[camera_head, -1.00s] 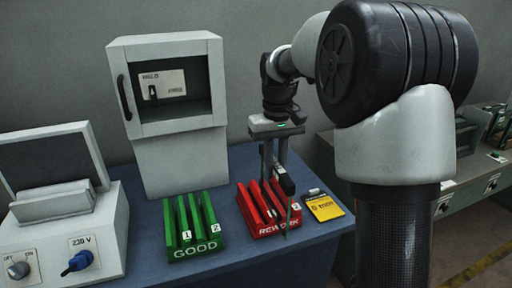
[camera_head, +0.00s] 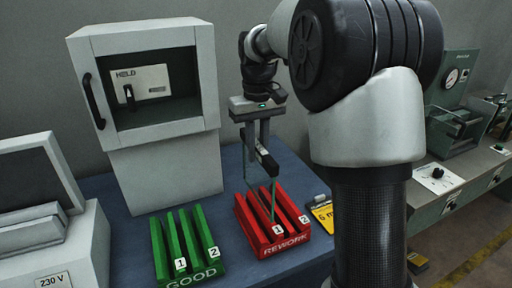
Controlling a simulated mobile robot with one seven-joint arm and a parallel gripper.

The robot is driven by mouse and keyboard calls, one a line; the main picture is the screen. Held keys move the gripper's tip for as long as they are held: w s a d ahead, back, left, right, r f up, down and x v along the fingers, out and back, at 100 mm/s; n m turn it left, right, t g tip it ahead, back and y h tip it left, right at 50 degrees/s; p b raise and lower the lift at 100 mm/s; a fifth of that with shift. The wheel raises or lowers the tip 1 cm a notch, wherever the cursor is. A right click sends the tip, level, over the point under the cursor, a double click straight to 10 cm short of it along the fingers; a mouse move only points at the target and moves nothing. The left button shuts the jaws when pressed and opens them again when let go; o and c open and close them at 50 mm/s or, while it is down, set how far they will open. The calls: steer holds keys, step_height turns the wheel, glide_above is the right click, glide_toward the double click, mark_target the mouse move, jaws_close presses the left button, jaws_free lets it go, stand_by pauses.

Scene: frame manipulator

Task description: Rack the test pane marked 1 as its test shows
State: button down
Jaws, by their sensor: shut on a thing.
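My gripper (camera_head: 265,163) is shut on a thin, clear pane with greenish edges (camera_head: 273,200). It holds the pane upright over the red REWORK rack (camera_head: 285,250). The pane's lower front corner comes down near the slot label marked 1 (camera_head: 278,230). I cannot tell whether its lower edge is inside the slot or just above it. Any mark on the pane cannot be read. The green GOOD rack (camera_head: 193,272), with slots labelled 1 and 2, stands to the left and looks empty.
A grey cabinet (camera_head: 165,170) with an open-fronted chamber stands behind the racks; its inner plate (camera_head: 140,85) reads HELD. A 230 V device (camera_head: 50,255) is at left. A yellow tag (camera_head: 323,216) lies right of the red rack. Another bench (camera_head: 450,190) is at far right.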

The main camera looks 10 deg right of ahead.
steer(key=shift+f+b, duration=3.6)
steer(key=shift+f, duration=2.7)
steer(key=c, duration=1.6)
jaws_free()
steer(key=shift+f, duration=0.15)
steer(key=shift+o, duration=0.2)
